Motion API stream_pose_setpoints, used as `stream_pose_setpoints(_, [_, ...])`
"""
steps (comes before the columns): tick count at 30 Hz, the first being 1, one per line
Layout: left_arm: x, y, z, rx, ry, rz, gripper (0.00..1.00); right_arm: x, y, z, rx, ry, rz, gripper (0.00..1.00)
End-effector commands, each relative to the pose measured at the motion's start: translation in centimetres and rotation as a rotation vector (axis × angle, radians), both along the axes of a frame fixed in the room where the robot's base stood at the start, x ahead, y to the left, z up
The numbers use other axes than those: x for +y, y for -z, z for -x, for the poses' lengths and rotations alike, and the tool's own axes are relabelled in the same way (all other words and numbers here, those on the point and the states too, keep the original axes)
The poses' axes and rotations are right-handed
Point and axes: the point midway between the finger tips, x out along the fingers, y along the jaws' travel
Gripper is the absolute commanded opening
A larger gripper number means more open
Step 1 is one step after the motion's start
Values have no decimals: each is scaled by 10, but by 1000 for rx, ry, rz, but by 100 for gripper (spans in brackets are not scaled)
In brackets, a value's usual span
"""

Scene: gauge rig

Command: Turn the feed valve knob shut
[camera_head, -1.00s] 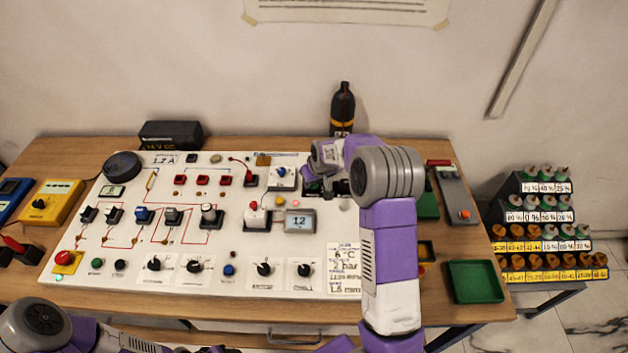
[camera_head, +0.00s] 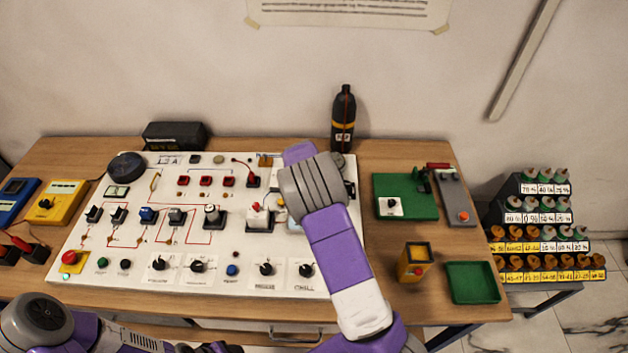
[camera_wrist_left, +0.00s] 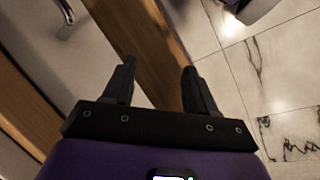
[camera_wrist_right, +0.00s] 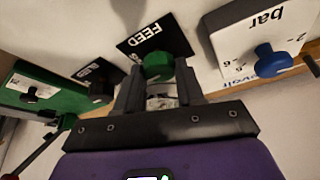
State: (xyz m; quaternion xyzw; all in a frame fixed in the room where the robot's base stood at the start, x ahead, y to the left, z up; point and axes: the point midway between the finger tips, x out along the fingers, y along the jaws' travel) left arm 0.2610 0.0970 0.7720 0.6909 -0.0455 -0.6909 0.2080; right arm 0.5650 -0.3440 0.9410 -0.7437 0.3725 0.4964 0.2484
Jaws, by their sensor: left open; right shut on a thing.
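The feed valve knob is a green knob (camera_wrist_right: 158,67) in front of a black plate marked FEED (camera_wrist_right: 148,36) in the right wrist view. My right gripper (camera_wrist_right: 158,84) is shut on it, with one finger on each side. In the head view my right arm covers the knob and the gripper, reaching over the right part of the white panel (camera_head: 125,278). My left gripper (camera_wrist_left: 158,76) is open and empty in the left wrist view, with floor and a wooden edge beyond it. The left fingertips are out of the head view.
A blue knob (camera_wrist_right: 270,60) on a white plate marked bar and a black knob (camera_wrist_right: 102,90) flank the green one. In the head view a green board (camera_head: 420,207), yellow box (camera_head: 414,262), green tray (camera_head: 472,284) and black bottle (camera_head: 343,118) stand around the panel.

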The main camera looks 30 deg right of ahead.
Motion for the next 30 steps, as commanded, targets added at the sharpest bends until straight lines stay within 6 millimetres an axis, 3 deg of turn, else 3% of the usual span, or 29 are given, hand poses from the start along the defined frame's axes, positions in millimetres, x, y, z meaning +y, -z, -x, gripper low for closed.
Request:
stream_pose_setpoints(9, [0,-3,0,0,0,0,57,1,0,-1,-1,96,-1,7])
stream_pose_setpoints(23, [0,-3,0,0,0,0,57,1,1,0,1,110,-2,7])
stream_pose_setpoints(24, [0,-3,0,0,0,0,57,1,1,0,0,110,-2,39])
stream_pose_setpoints(29, [0,-3,0,0,0,0,57,1,1,0,0,109,-2,63])
stream_pose_setpoints(30, [0,-3,0,0,0,0,57,1,0,0,0,109,-2,63])
